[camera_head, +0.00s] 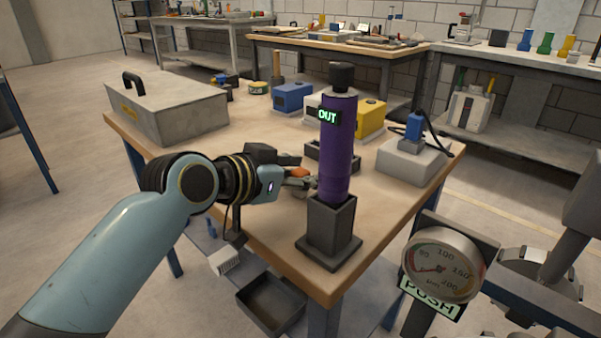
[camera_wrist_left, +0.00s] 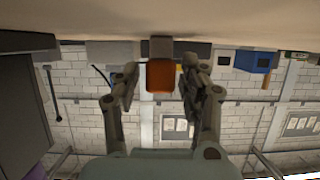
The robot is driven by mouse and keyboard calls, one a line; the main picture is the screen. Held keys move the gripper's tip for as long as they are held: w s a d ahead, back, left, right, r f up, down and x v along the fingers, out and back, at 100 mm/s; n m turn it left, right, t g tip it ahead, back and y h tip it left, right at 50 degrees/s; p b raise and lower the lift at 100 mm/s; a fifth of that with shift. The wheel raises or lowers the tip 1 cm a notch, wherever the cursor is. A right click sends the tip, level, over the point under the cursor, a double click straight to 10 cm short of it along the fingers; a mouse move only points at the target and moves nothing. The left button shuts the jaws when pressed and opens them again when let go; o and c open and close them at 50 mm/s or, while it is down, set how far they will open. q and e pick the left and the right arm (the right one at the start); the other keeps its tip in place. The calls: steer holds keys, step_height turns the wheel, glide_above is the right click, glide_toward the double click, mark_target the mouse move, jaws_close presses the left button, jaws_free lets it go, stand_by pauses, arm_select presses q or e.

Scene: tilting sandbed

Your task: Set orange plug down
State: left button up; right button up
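The orange plug (camera_head: 299,172) shows only as a small patch beside the purple cylinder in the head view, partly hidden by my fingers. In the left wrist view, which is upside down, the plug (camera_wrist_left: 161,77) is a squarish orange block between the two fingertips, with a narrow gap on each side. A small grey block (camera_wrist_left: 161,47) adjoins it on the table side. I cannot tell whether the plug rests on anything. My left gripper (camera_head: 297,180) is open around it, low over the wooden table (camera_head: 240,205). My right gripper is not in view.
The purple cylinder (camera_head: 338,150) marked OUT stands in a dark square holder (camera_head: 330,235) right beside my left gripper. A dark tray (camera_head: 322,155) lies behind it. A grey toolbox (camera_head: 165,105), blue box (camera_head: 293,97), yellow box (camera_head: 370,118) and grey unit (camera_head: 412,160) surround the tabletop.

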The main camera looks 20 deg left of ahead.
arm_select(q)
steer(key=shift+r, duration=0.25)
steer(key=p+v, duration=0.2)
steer(key=v, duration=1)
steer(key=shift+f, duration=0.1)
